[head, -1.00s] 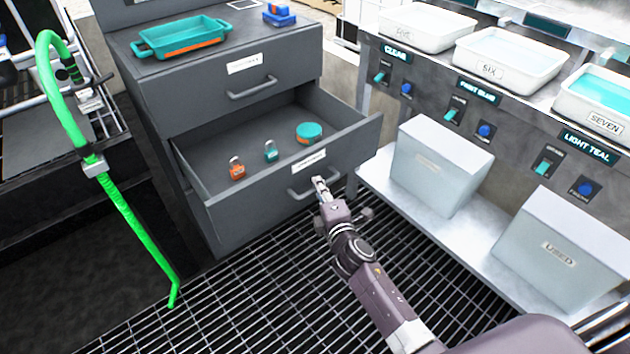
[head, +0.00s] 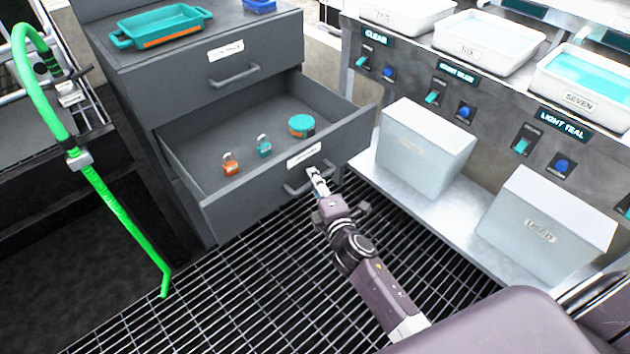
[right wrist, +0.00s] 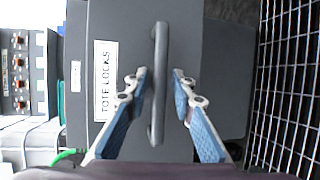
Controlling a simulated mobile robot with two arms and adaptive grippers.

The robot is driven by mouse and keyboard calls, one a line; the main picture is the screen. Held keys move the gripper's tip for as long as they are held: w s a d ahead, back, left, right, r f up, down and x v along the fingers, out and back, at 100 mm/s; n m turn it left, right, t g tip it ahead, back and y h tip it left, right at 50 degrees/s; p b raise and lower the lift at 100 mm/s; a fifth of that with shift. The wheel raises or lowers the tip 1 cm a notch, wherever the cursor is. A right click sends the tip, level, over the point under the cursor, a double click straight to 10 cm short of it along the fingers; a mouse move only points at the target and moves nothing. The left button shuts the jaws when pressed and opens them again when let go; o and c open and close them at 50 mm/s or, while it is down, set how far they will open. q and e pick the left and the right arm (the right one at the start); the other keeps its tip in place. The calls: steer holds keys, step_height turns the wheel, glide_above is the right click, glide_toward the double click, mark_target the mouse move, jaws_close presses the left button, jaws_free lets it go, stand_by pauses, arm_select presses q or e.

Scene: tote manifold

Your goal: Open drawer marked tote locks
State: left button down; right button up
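The drawer marked TOTE LOCKS (head: 250,200) is the lower grey drawer and stands pulled out. An orange padlock (head: 230,164), a teal padlock (head: 264,146) and a round teal-and-orange item (head: 301,126) lie inside. Its label (right wrist: 105,80) is readable in the right wrist view. My right gripper (head: 316,180) is at the drawer's bar handle (right wrist: 158,85). In the right wrist view, its fingers (right wrist: 160,78) stand apart on either side of the handle, with small gaps visible. My left gripper is not in view.
The upper drawer (head: 230,75) is shut; a teal tray (head: 162,25) sits on the cabinet. A green hose (head: 120,215) hangs at left. Pale bins (head: 425,150) (head: 550,225) stand on a shelf at right. The grated floor before the drawer is clear.

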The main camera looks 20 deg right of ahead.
steer(key=shift+s, duration=0.1)
steer(key=shift+s, duration=0.3)
steer(key=s+r, duration=0.2)
steer(key=s, duration=0.9)
steer(key=shift+a, duration=0.25)
